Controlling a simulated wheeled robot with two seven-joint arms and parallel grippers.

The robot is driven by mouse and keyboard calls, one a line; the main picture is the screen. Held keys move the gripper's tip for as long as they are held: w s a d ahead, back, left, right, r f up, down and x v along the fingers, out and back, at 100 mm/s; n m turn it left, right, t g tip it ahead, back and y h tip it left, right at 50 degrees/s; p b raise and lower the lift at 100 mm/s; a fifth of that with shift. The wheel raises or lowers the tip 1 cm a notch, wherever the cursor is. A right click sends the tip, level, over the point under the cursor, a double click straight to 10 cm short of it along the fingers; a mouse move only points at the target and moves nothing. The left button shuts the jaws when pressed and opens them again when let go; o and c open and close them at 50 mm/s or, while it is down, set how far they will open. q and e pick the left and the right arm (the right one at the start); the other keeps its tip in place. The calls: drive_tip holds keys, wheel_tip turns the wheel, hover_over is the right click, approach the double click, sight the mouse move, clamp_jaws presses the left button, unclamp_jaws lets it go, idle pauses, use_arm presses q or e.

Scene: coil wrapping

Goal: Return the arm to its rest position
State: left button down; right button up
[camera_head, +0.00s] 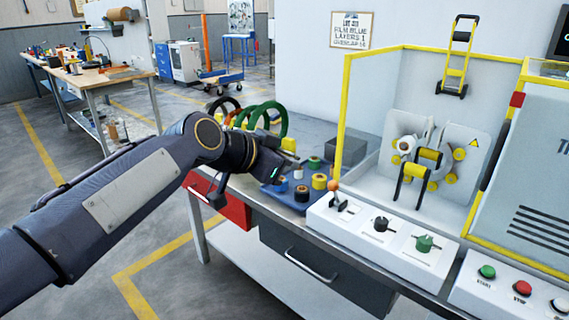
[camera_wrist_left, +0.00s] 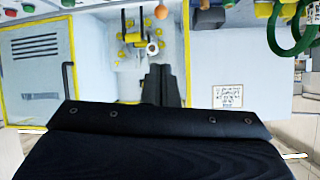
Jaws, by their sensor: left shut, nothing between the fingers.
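My left arm (camera_head: 120,190) reaches in from the left over the front of the workbench. Its gripper (camera_head: 284,160) is near the bench's left part, close to the coils and film rolls. In the left wrist view the dark fingers (camera_wrist_left: 161,84) are together with nothing between them. The tips' exact height above the bench is hard to tell in the head view. My right gripper is in neither view.
Coils including a green ring (camera_head: 284,120) stand behind the gripper, with several film rolls (camera_head: 319,181) beside it. A yellow-framed wrapping machine (camera_head: 392,125) and a control box with a lever (camera_head: 380,240) stand right. Floor (camera_head: 60,130) lies left.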

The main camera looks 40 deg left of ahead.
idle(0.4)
